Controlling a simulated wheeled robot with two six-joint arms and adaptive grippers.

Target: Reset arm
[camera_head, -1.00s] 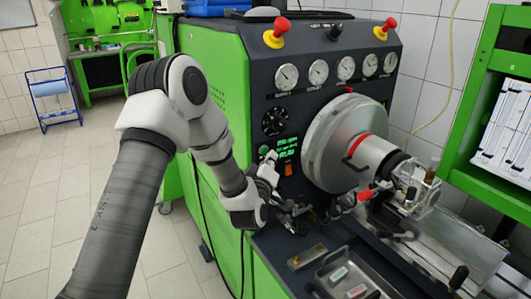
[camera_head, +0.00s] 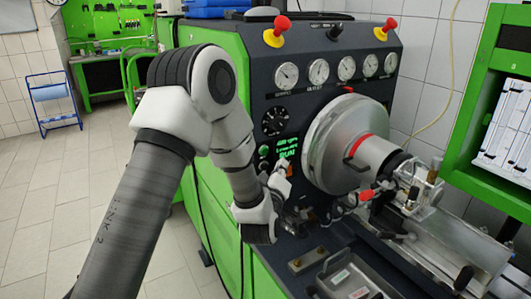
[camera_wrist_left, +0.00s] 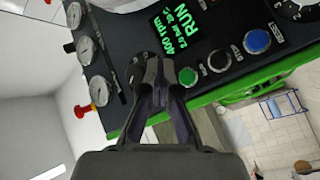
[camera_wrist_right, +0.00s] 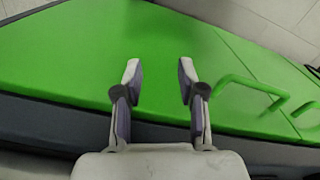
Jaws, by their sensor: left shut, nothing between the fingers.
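My left gripper (camera_head: 285,178) is in front of the control panel of the pump testbench (camera_head: 400,42), left of the large round metal drum. In the left wrist view its fingers (camera_wrist_left: 160,72) are together and empty, beside a green button (camera_wrist_left: 188,77). The lit display (camera_wrist_left: 177,32) there shows green text with 400 rpm and RUN. The gap between fingertips and panel is hard to judge. My right gripper (camera_wrist_right: 160,75) shows only in the right wrist view; its fingers stand apart with nothing between them, over a green surface.
Round gauges (camera_head: 318,71) and red knobs (camera_head: 281,27) line the bench top. The metal drum (camera_head: 332,140) and clamp fixture (camera_head: 418,190) stand to the right. A grey tray (camera_head: 345,279) lies at the front. A green handle (camera_wrist_right: 252,84) is near my right gripper. Open floor is at left.

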